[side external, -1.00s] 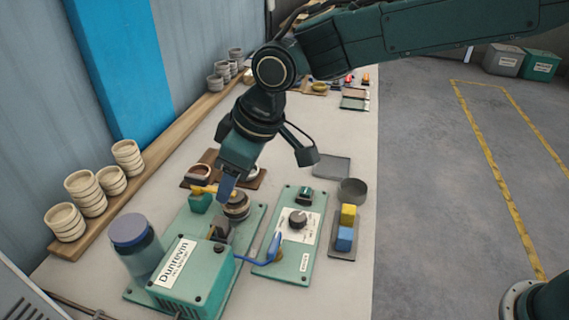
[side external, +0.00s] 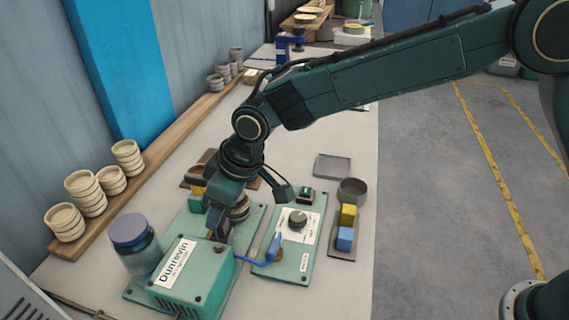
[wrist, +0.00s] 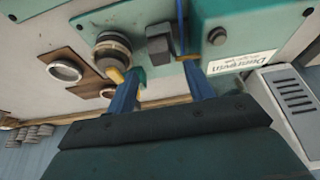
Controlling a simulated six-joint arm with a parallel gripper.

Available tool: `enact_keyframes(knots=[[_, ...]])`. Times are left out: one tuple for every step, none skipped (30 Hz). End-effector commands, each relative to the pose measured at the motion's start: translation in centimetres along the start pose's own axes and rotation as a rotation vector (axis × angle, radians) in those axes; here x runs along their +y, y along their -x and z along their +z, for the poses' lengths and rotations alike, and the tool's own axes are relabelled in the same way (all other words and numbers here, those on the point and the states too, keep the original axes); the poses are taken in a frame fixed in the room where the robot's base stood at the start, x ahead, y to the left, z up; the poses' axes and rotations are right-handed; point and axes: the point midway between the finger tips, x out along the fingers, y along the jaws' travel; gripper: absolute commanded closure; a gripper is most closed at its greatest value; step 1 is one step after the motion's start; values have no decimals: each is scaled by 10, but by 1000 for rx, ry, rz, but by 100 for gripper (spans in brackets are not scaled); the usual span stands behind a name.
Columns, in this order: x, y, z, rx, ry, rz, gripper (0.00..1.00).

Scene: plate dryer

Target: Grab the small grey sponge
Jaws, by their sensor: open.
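I cannot make out a small grey sponge with certainty in either view. A dark grey block (wrist: 158,47) stands on the green machine just beyond my fingertips in the wrist view, but I cannot tell what it is. My gripper (wrist: 160,72) has its two blue fingers apart, with nothing seen between them. In the side view my gripper (side external: 217,230) is low over the green machine (side external: 195,277). A yellow block (side external: 348,214) and a blue block (side external: 344,238) sit on a narrow grey tray (side external: 340,255) to the right.
A green control panel (side external: 288,262) with a dark knob and a blue cable lies right of the machine. A blue-lidded jar (side external: 133,240) stands at its left. A grey cup (side external: 351,191) and a flat grey tray (side external: 332,166) lie behind. Stacked bowls (side external: 84,193) line the wall.

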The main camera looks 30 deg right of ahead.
Motion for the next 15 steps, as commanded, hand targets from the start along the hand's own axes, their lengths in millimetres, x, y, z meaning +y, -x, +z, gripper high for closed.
enact_keyframes(knots=[[-1, -7, 0, -2, 0, 0, 47], [-2, -10, 0, -2, 1, 0, 47], [-2, -16, 0, -2, 0, 0, 47], [-3, -19, 0, -3, 0, 0, 47], [-2, -22, 0, -2, 0, 0, 47], [-2, -26, 0, -2, 0, 0, 47], [-2, -29, 0, -2, 0, 0, 47], [-2, -31, 0, -2, 0, 0, 47], [-2, -34, 0, 0, 0, 0, 47], [-2, -35, -1, 0, 0, 0, 47], [-2, -36, -1, 1, 0, 0, 47], [-2, -37, -1, 1, 0, 0, 47], [-2, -37, -1, 1, 0, 0, 47], [-2, -37, -1, 1, 0, 0, 47], [-2, -37, -1, 1, 0, 0, 47]])
